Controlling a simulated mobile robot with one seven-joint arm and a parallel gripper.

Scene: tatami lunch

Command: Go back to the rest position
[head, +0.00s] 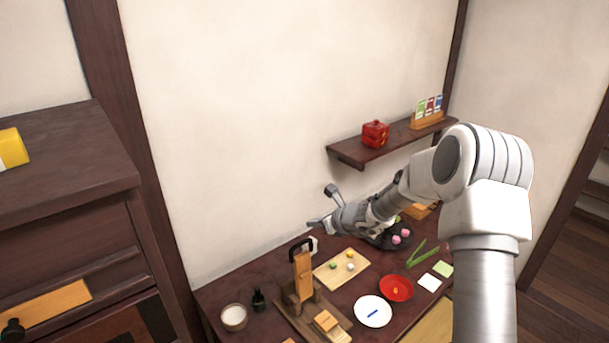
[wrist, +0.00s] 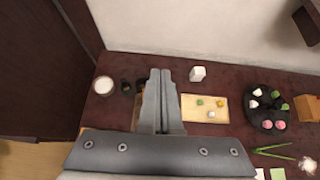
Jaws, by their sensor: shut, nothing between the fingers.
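My gripper (head: 318,224) is shut and empty. In the head view it hangs in the air above the back of the dark table (head: 222,298), at the end of my arm reaching in from the right. In the wrist view its two fingers (wrist: 160,76) lie side by side. Below and behind the fingers stands a wooden stand with a black handle (head: 303,268), mostly hidden by them in the wrist view. Nothing is seen touching the fingers.
A board with small pieces (head: 330,273), a white plate (head: 372,318), a red plate (head: 396,297), a white-filled cup (head: 234,316) and a dark bottle (head: 258,299) stand on the table. A wall shelf (head: 350,152) holds a red box (head: 375,133). A dark plate (wrist: 258,117) carries several sweets.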

